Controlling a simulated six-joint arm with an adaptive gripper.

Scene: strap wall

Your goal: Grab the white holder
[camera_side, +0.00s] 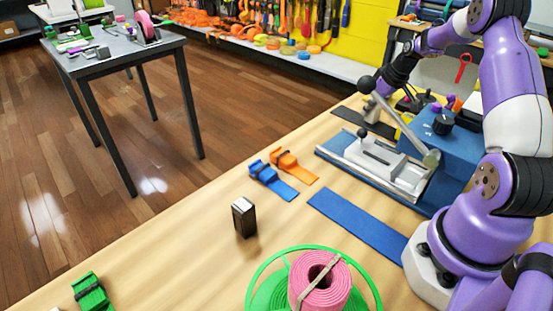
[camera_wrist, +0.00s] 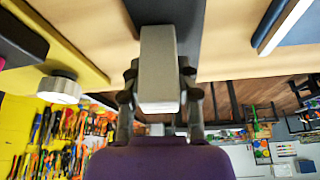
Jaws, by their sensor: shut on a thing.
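In the wrist view my gripper (camera_wrist: 159,82) has one dark finger on each side of a pale grey-white block, which I take to be the white holder (camera_wrist: 160,55). The fingers are shut on it, and the holder points away from the palm. A dark strip lies behind its far end. In the side view my wrist is at the upper right, behind the press lever.
A blue press with a grey lever (camera_side: 405,130) stands beside my arm. Blue strap (camera_side: 355,222), orange clip (camera_side: 292,165), blue clip (camera_side: 272,180), black metal block (camera_side: 244,216) and green reel with pink roll (camera_side: 320,283) lie on the wooden bench. The bench's left middle is clear.

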